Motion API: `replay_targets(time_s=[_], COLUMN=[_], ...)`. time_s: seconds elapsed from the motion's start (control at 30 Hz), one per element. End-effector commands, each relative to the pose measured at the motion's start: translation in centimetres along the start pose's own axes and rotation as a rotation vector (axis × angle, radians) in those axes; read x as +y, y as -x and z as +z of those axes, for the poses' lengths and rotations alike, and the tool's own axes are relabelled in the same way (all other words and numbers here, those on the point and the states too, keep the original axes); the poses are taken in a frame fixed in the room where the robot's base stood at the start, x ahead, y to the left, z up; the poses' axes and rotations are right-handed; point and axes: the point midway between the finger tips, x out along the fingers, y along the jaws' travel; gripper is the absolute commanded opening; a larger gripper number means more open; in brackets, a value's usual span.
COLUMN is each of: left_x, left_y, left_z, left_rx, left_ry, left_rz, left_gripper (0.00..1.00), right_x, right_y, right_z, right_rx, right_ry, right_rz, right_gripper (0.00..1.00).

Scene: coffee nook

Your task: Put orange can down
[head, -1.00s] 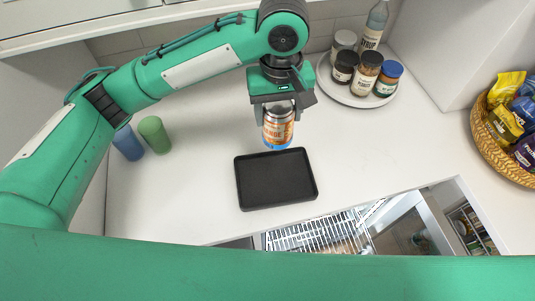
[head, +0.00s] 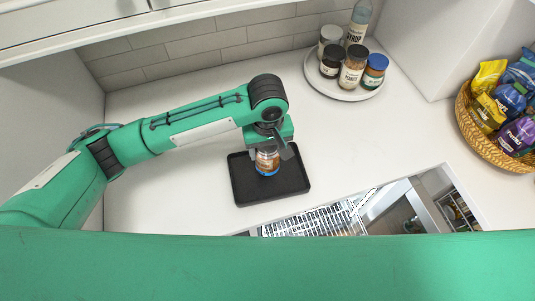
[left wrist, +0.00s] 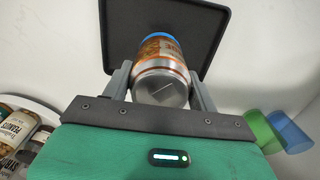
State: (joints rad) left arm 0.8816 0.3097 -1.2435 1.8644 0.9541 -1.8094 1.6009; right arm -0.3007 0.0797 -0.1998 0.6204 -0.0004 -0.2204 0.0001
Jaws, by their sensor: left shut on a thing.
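The orange can (head: 267,161) has an orange label, a silver end and a blue end. My left gripper (head: 266,150) is shut on it, with a finger on each side of the can. The can is over the black tray (head: 243,187); I cannot tell whether it touches the tray floor. In the left wrist view the can (left wrist: 160,75) sits between the two fingers, its silver end towards the camera and its blue end towards the tray (left wrist: 212,30). My right gripper is not in view.
A round white tray (head: 318,80) with several jars and a syrup bottle (head: 358,22) stands at the back right. A wicker basket (head: 482,145) of snack bags is at the right. An open dishwasher or drawer lies in front. Green (left wrist: 262,130) and blue (left wrist: 290,132) cups show in the wrist view.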

Motion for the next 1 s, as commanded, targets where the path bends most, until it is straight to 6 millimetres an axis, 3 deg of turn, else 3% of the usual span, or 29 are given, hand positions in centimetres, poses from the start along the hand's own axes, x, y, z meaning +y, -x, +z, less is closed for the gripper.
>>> replay_targets(time_s=[0.3,0.7,0.73,0.8,0.83,1.0], left_x=[-0.1,0.0,0.0,0.0,0.0,0.0], left_y=[-3.9,-4.5,-4.6,-4.6,-4.6,-4.6], left_z=[0.0,0.0,0.0,0.0,0.0,0.0], left_rx=[0.000,0.000,0.000,0.000,0.000,0.000], left_ry=[0.001,0.000,0.000,0.000,0.000,0.000], left_rz=[-0.001,0.001,0.000,0.000,0.000,0.000], left_gripper=[0.24,0.24,0.63,0.77,0.81,0.81], right_x=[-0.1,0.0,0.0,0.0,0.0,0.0], right_y=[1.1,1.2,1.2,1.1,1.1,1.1], right_z=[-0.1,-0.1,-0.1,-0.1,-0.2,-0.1], right_rx=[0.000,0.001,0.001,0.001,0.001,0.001], right_ry=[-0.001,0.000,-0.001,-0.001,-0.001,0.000], right_rz=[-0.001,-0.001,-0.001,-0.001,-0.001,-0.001], right_gripper=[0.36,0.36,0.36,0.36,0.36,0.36])
